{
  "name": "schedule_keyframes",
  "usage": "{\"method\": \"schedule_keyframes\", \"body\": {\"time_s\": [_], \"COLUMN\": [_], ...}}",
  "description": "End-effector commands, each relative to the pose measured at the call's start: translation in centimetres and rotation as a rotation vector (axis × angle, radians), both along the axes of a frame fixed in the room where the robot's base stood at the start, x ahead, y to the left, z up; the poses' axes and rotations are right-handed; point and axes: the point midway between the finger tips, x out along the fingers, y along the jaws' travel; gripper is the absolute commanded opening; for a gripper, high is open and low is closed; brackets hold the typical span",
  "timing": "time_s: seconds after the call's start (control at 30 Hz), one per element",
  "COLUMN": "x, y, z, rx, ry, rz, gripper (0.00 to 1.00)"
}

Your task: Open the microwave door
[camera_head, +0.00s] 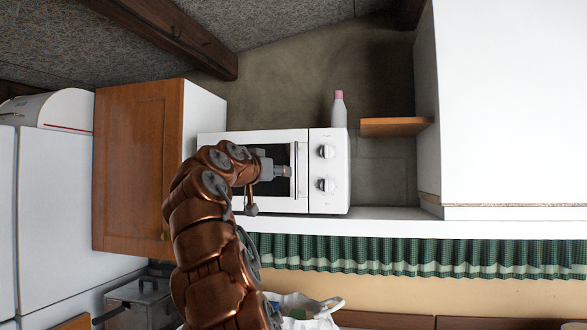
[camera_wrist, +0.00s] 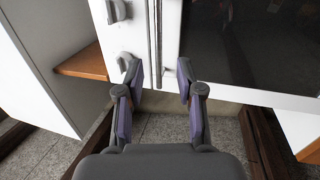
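The white microwave (camera_head: 329,200) stands on a counter. Its door, with a dark window (camera_wrist: 255,45), looks closed. The vertical door handle (camera_wrist: 155,40) runs beside the window's edge, next to the knob panel. My gripper (camera_head: 288,171) is in front of the door at the handle, its fingers partly hidden by my arm. In the wrist view my gripper (camera_wrist: 158,76) is open, with one finger on each side of the handle's end and gaps between. I cannot tell how deep the handle sits between the fingers.
Two knobs (camera_head: 326,152) are on the panel to the right of the door. A white bottle with a pink cap (camera_head: 339,110) stands on top of the microwave. A wooden cabinet (camera_head: 138,165) is close on the left, and a small wooden shelf (camera_head: 396,127) is on the right.

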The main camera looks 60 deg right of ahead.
Motion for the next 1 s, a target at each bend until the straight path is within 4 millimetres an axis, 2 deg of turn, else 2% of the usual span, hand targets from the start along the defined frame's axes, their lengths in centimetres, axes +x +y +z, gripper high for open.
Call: {"method": "schedule_keyframes", "body": {"time_s": [0.13,0.37,0.8,1.0], "x": [-0.3,-0.3,0.3,0.5], "y": [-0.5,-1.3,-6.5,-8.0], "z": [1.1,1.5,1.5,1.4], "rx": [-0.032,-0.039,-0.036,-0.039], "ry": [-0.027,-0.033,-0.031,-0.032], "rz": [-0.007,-0.008,-0.007,-0.006], "gripper": [0.37,0.37,0.37,0.37]}}
